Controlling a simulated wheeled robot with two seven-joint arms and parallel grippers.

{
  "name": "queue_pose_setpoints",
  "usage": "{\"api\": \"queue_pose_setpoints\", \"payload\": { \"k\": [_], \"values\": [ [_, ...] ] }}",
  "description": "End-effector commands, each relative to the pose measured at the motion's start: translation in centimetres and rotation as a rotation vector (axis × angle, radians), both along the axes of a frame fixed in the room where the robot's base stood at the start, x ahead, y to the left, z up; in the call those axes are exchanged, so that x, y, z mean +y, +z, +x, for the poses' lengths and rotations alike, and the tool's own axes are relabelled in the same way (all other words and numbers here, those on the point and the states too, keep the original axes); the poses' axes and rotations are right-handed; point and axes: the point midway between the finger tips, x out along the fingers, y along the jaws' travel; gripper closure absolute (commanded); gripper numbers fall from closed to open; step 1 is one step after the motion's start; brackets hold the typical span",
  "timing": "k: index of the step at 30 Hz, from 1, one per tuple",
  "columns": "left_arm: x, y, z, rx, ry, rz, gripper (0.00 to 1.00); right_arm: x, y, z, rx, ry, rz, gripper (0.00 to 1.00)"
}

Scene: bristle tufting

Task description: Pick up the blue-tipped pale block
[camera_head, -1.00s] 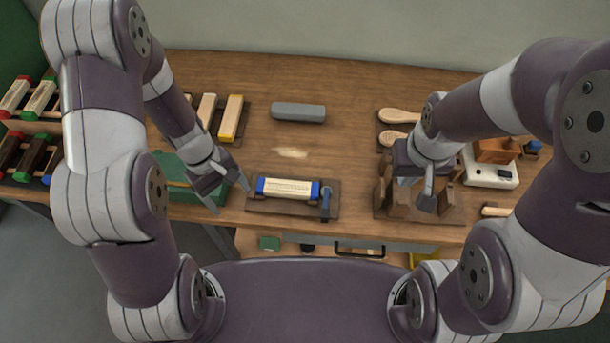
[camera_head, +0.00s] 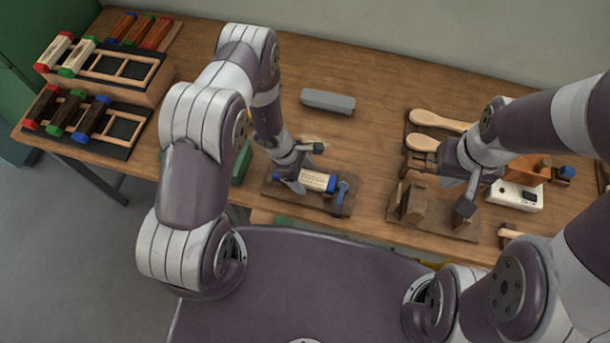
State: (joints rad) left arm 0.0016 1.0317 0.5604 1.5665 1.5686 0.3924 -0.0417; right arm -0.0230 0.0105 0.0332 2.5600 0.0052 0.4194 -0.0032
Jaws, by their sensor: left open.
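The pale block (camera_head: 314,180) with blue ends lies in a dark wooden holder (camera_head: 270,196) near the table's front edge. My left gripper (camera_head: 304,168) is open over the left part of the block, with one finger on the far side and one on the near side. It hides part of the block, and I cannot tell whether the fingers touch it. My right gripper (camera_head: 468,200) is over a brown wooden fixture (camera_head: 432,231); its finger gap is not clear.
Racks with coloured-tipped blocks (camera_head: 108,68) stand at the left. A grey bar (camera_head: 328,101) lies behind the holder. Wooden brush bodies (camera_head: 437,121) and a white device (camera_head: 515,196) are at the right.

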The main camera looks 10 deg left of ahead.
Motion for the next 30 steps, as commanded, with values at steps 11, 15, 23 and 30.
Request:
{"api": "queue_pose_setpoints", "payload": {
  "k": [11,15,23,30],
  "values": [
    [0.0,-0.1,0.0,-0.001,-0.001,0.0,0.77,0.0,-0.1,0.0,0.0,0.0,0.0,1.0],
    [0.0,-0.1,0.1,-0.001,-0.001,0.0,0.87,0.0,0.0,0.0,0.0,0.0,0.0,1.0],
    [0.0,0.4,0.2,-0.003,0.0,0.0,0.87,0.0,-0.3,0.0,0.0,0.0,0.0,1.0],
    [0.0,3.7,0.2,-0.006,-0.001,0.0,0.87,0.0,-1.3,0.0,0.0,0.0,0.0,1.0]
  ]
}}
